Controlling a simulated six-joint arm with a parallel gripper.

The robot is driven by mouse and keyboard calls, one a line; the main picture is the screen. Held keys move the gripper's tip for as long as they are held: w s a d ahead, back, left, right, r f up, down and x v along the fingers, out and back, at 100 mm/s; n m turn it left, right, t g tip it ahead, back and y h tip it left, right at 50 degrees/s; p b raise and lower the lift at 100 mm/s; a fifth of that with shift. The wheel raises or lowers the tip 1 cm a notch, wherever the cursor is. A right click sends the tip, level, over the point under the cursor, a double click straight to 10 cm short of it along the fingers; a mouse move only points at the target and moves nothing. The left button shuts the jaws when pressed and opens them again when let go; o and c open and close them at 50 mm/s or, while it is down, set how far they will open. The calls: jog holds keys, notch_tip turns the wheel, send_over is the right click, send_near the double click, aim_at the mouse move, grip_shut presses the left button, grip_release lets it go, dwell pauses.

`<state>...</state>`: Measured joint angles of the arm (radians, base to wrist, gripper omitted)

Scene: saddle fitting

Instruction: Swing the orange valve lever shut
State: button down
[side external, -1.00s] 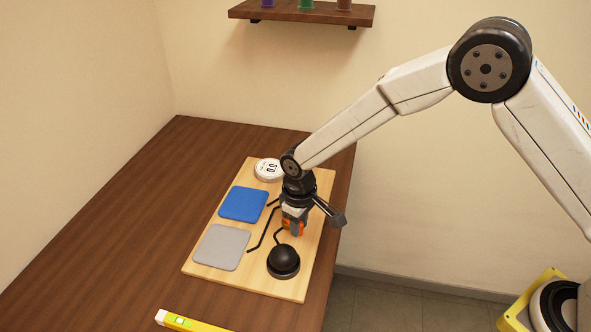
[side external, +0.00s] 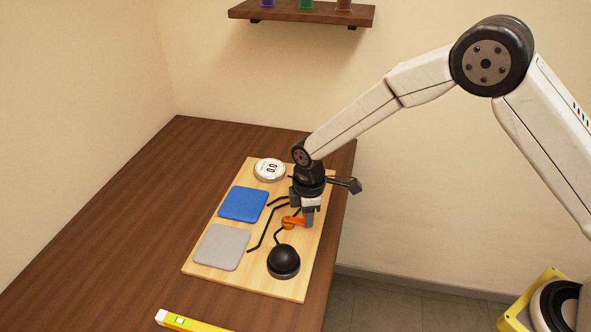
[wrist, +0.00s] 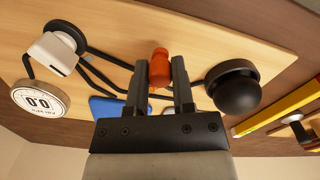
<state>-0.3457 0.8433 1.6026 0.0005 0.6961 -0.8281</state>
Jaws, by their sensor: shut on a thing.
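The orange valve lever (side external: 291,222) is on the light wooden board (side external: 265,285), beside the black dome. My gripper (side external: 309,218) points down at the right end of the lever. In the wrist view the orange lever (wrist: 159,66) sits between the two fingers of my gripper (wrist: 160,75), which are shut on it. In the side view the near finger hides part of the lever's end. The valve body under the lever is hard to make out.
A black dome (side external: 283,259) stands just in front of the lever. Blue (side external: 243,204) and grey (side external: 222,247) pads lie to the left, with black tubes (side external: 262,232) between. A round white gauge (side external: 269,170) is behind. A yellow level (side external: 185,321) lies on the table's front.

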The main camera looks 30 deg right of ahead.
jog(key=shift+d, duration=0.1)
dwell(0.3)
jog(key=shift+c, duration=2.4)
grip_release()
jog(key=shift+r, duration=0.15)
jog(key=shift+r, duration=3.8)
jog(key=shift+d, duration=0.1)
jog(key=s+d+r+m+t, duration=0.2)
jog(key=s+d+m, duration=1.1)
jog(key=s+d, duration=0.3)
jog(key=s, duration=0.2)
jog(key=shift+s+d+r+t, duration=0.25)
jog(key=shift+s+r+t, duration=0.05)
jog(key=shift+s+r, duration=0.05)
